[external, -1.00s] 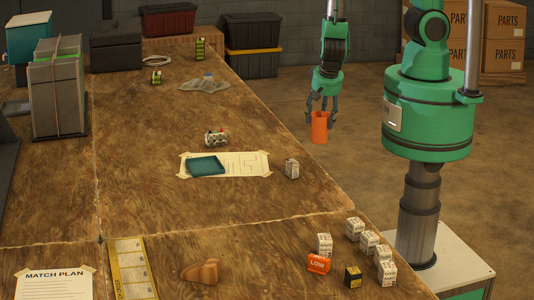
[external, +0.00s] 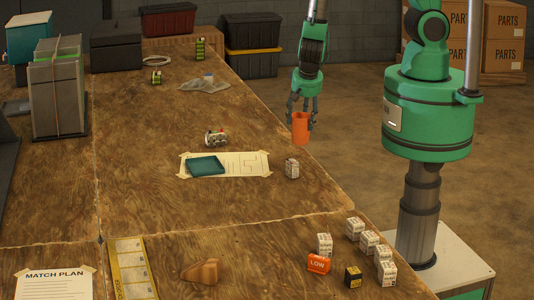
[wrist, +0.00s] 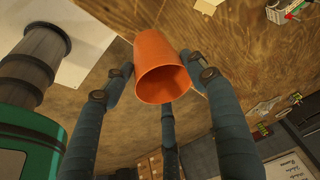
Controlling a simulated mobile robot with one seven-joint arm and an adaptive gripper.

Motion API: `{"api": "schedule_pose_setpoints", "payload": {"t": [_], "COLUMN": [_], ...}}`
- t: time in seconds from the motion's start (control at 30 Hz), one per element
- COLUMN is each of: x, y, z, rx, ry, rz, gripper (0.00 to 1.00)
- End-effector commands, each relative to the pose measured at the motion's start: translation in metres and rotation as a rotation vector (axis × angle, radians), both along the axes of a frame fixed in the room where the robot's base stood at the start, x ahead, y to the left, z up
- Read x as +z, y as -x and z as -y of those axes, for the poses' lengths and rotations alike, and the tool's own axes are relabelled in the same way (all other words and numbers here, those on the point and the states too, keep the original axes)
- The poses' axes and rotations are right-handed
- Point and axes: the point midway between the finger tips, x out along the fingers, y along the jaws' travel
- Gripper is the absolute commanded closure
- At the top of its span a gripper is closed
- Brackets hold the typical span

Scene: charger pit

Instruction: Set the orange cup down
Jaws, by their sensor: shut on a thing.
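The orange cup (external: 300,129) is held in my gripper (external: 301,112) near the right edge of the wooden table (external: 140,196), above table height as far as I can tell. In the wrist view the orange cup (wrist: 160,70) sits between the dark fingers of my gripper (wrist: 160,82), its open mouth turned toward the camera. The fingers are closed around the cup's sides. What lies directly under the cup is hard to tell.
A teal tray (external: 206,166) lies on a taped paper sheet (external: 246,163). A small white patterned block (external: 292,168) stands beside the sheet. Several similar blocks and an orange LOW block (external: 318,263) sit at the front right. The table's middle strip is mostly bare.

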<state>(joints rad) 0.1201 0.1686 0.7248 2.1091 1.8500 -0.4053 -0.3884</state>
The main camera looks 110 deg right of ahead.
Motion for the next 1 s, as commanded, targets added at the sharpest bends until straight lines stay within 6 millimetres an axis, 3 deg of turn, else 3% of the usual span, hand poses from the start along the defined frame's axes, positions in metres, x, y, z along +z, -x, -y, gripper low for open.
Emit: {"api": "schedule_pose_setpoints", "payload": {"t": [0.4,0.6,1.0], "x": [-0.008,-0.009,-0.013], "y": [-0.073,-0.084,-0.084], "z": [0.027,0.031,0.031], "rx": [-0.001,-0.001,0.000], "ry": [0.000,-0.001,0.000], "rz": [0.002,-0.001,0.000], "gripper": [0.67,0.67,0.67]}}
